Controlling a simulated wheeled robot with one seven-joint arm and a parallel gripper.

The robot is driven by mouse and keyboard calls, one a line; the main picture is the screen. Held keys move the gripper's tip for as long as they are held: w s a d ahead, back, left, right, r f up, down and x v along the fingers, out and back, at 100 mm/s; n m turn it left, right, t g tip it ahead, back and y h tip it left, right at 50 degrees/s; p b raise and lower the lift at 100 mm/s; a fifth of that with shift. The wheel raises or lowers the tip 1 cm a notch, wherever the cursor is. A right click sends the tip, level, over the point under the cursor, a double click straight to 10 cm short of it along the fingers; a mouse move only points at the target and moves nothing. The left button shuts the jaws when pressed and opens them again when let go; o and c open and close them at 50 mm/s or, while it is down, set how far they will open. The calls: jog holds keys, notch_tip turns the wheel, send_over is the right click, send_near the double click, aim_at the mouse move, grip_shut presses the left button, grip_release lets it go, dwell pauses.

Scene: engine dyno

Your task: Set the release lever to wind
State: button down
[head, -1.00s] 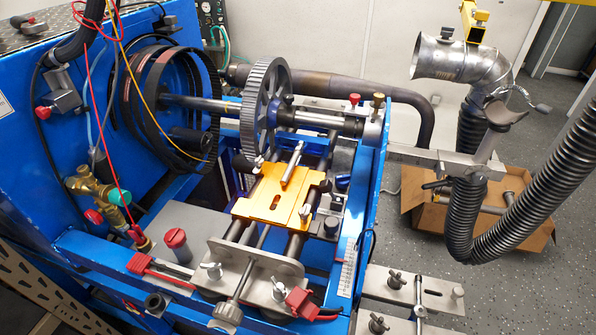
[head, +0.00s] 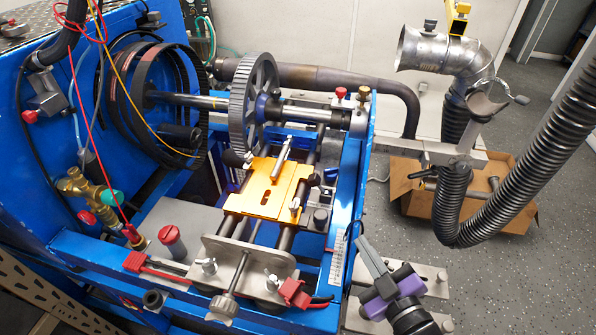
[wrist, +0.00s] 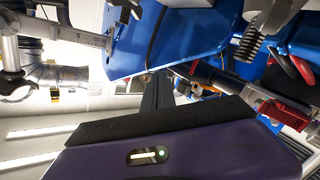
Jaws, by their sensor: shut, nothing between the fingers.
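No part is clearly marked as the release lever, and no wind marking is readable. A small metal handle (head: 519,99) sticks out beside the exhaust elbow (head: 440,48) at the upper right in the head view. A short silver bar (head: 282,152) stands on the yellow carriage plate (head: 262,188) in the blue frame. My gripper (head: 368,250), purple and black, is at the lower right, by the frame's right front side. Its fingers are shut and empty, pointing up and left. In the wrist view the dark fingers (wrist: 157,92) show in the middle, with no lever clearly between them.
The blue dyno frame (head: 352,175) fills the left and middle, with a large toothed wheel (head: 253,103) on a shaft. A ribbed black hose (head: 545,165) hangs at the right. A cardboard box (head: 410,190) is on the floor behind it. Open floor lies at the lower right.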

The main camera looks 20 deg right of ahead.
jog(key=w+d+r+h, duration=0.1)
jog(key=w+r, duration=0.2)
jog(key=w, duration=0.3)
jog(key=w+d+r+h+p, duration=0.1)
jog(key=w+r, duration=0.3)
jog(key=w, duration=0.3)
jog(key=w+d+r+h, duration=0.1)
jog(key=w+r, duration=0.3)
jog(key=w, duration=0.3)
jog(key=shift+d+r+m+h+p, duration=0.15)
jog(key=shift+d+m+h+p, duration=0.15)
jog(key=shift+m+h+p, duration=0.1)
jog(key=w+d+g+h+p, duration=0.1)
jog(key=w+d+g+h, duration=0.25)
jog(key=w+g, duration=0.35)
jog(key=s+a+r+n+g+y, duration=0.2)
jog(key=s+a+n+g+y, duration=0.1)
jog(key=a+g, duration=0.3)
jog(key=s+a+r+n+g+y+p, duration=0.1)
jog(key=s+a+r+n+g+y, duration=0.2)
jog(key=a, duration=0.7)
jog(key=s+g, duration=0.1)
jog(key=g, duration=0.1)
jog(key=shift+a+r+g, duration=0.25)
jog(key=shift+a+g, duration=0.15)
jog(key=shift+f, duration=0.1)
